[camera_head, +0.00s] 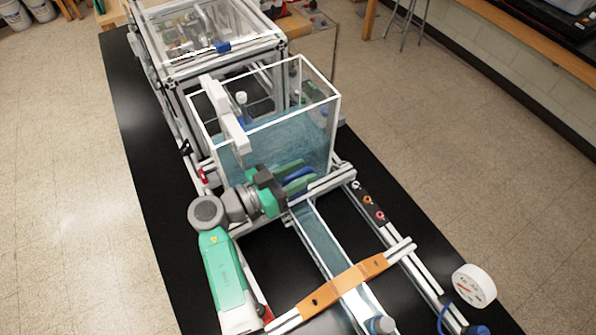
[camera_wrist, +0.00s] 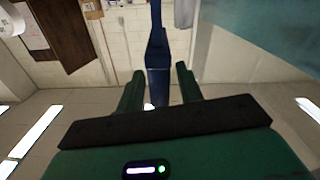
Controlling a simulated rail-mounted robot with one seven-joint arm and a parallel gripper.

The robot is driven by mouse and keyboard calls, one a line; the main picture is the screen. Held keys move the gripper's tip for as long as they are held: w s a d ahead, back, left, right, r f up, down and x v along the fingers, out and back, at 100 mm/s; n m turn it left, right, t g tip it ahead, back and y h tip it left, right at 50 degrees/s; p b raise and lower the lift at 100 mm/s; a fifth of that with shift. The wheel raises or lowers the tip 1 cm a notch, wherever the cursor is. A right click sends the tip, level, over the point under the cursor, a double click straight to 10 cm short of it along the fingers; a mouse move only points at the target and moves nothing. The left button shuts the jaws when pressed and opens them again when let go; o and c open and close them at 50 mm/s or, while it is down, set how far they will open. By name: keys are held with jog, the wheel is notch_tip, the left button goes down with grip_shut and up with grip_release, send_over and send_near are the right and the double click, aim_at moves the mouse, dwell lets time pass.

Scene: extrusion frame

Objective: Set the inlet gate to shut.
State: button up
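A blue bar, which looks like the gate's handle (camera_head: 299,184), is at the front of the clear water tank (camera_head: 262,140), where the narrow channel (camera_head: 322,240) begins. In the wrist view the blue bar (camera_wrist: 157,58) runs between my two green fingers. My gripper (camera_head: 296,178) reaches it from the left in the head view. In the wrist view my gripper (camera_wrist: 160,88) is open around the bar, with a visible gap on each side. The gate plate itself and its position are hidden behind my gripper and the frame.
An orange bracket (camera_head: 345,284) crosses the channel nearer the front. A round white gauge (camera_head: 474,286) and a panel of small coloured connectors (camera_head: 369,201) are on the right. A white upright piece (camera_head: 226,115) stands at the tank's left edge. Black matting (camera_head: 160,200) is bare to the left.

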grip_shut()
notch_tip(320, 180, down, 6)
jog(key=b, duration=0.8)
jog(key=shift+r, duration=0.2)
grip_release()
